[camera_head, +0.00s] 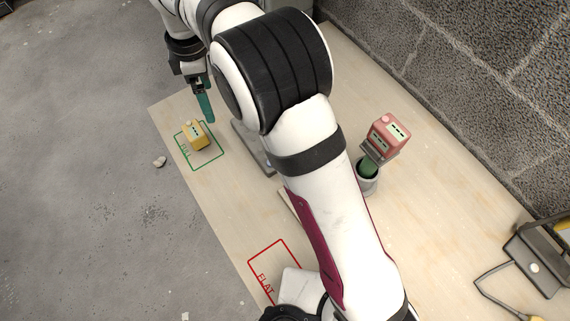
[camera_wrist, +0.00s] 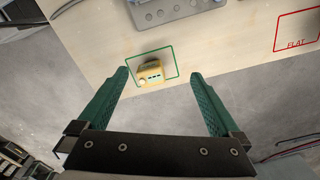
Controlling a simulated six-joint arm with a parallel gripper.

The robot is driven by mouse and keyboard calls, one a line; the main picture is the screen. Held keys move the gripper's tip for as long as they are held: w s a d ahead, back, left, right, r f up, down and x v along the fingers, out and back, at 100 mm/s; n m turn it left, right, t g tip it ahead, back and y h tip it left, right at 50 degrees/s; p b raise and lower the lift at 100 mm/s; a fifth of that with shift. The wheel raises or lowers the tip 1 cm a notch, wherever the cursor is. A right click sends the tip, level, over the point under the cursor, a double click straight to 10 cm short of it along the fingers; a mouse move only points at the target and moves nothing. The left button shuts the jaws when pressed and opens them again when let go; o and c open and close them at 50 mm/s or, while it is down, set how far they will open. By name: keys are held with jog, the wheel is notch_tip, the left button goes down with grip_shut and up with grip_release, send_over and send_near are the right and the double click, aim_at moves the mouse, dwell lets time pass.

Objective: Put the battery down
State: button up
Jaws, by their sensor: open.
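A yellow battery (camera_head: 196,135) stands on the table inside a green outlined square (camera_head: 219,152) with green lettering. In the wrist view the yellow battery (camera_wrist: 151,72) lies within the green outline (camera_wrist: 176,62), beyond and between my fingertips. My gripper (camera_head: 207,108) has green fingers and is open and empty, apart from the battery. In the head view only part of the gripper shows beside my arm.
A red outlined square marked FLAT (camera_head: 262,284) is near the table's front edge, partly hidden by my arm. A grey device (camera_wrist: 170,12) lies beyond the green square. A dark grey unit with a cable (camera_head: 540,255) stands at right. A block wall (camera_head: 470,80) borders the back.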

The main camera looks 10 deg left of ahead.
jog(key=s+d+r+m, duration=0.2)
jog(key=d+r+m, duration=0.3)
jog(key=d, duration=0.4)
jog(key=s+d+r+m, duration=0.2)
jog(key=d+r+m, duration=0.1)
jog(key=d+m, duration=0.5)
jog(key=s+d+f+m, duration=0.1)
jog(key=s+d+m, duration=0.5)
jog(key=s, duration=0.3)
jog(key=s+d+f+m+y, duration=0.1)
jog(key=s+d+f+m, duration=0.1)
jog(key=s+d+m, duration=0.5)
jog(key=shift+s+m+y, duration=0.3)
jog(key=shift+s+m, duration=0.7)
jog(key=shift+m, duration=0.1)
